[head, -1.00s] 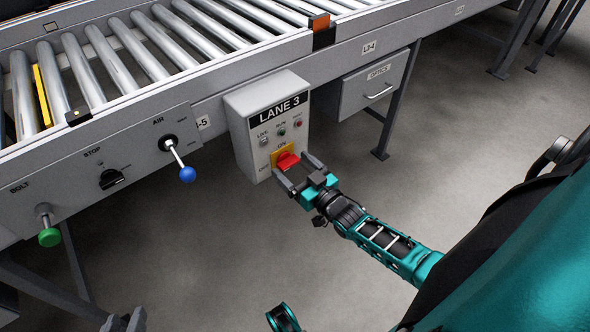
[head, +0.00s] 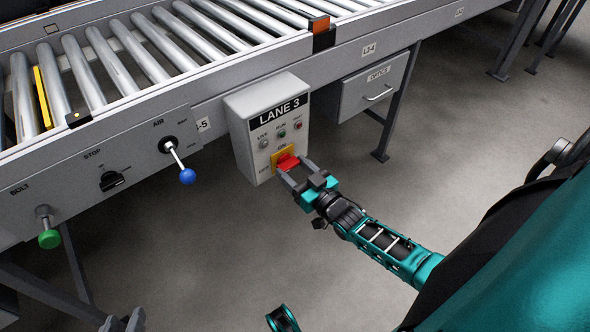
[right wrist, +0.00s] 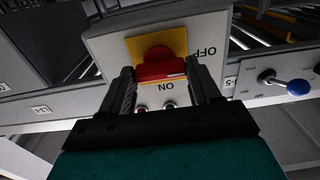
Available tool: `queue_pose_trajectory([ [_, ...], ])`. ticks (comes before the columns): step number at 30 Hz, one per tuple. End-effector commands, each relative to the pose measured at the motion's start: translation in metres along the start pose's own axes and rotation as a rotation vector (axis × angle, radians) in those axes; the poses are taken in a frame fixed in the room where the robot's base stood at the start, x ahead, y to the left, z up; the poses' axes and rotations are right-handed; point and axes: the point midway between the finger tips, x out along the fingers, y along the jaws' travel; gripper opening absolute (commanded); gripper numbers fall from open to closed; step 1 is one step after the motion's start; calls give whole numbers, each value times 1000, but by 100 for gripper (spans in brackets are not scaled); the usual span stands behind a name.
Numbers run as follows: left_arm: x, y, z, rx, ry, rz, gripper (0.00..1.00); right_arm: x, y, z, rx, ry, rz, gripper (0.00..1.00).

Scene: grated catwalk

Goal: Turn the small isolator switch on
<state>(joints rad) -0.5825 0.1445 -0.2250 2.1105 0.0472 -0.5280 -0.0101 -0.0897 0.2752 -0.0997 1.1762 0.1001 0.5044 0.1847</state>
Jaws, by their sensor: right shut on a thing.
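The small isolator switch is a red rotary handle (head: 287,162) on a yellow plate, on the front of a grey box labelled LANE 3 (head: 241,121). ON is marked above it and OFF at its lower left. In the right wrist view the red handle (right wrist: 158,68) appears upside down, its bar lying roughly across the picture towards OFF. My right gripper (head: 297,168) is shut on the handle, one finger on each side. Dark finger-like parts of my left gripper (head: 122,321) show at the bottom left edge; most of it is cut off.
Left of the box, the conveyor's side panel carries a blue-knobbed AIR lever (head: 187,175), a black STOP knob (head: 111,180) and a green BOLT knob (head: 49,238). An OPTICS drawer (head: 374,90) is at the right, beside a support leg (head: 397,105). The floor in front is clear.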

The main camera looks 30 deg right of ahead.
Motion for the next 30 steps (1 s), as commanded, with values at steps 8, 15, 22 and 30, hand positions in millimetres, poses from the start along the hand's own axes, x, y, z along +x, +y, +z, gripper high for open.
queue_pose_trajectory([
  [8,-1,-1,-2,0,0,-2,38,0,0,0,104,-1,-1,31],
  [15,-2,-1,-4,1,4,-4,38,0,0,0,299,-2,-1,31],
  [22,-2,-2,-3,2,2,-6,38,-1,0,1,518,-2,-1,31],
  [30,-1,-2,-1,2,1,-6,38,0,0,1,775,-1,-2,31],
])
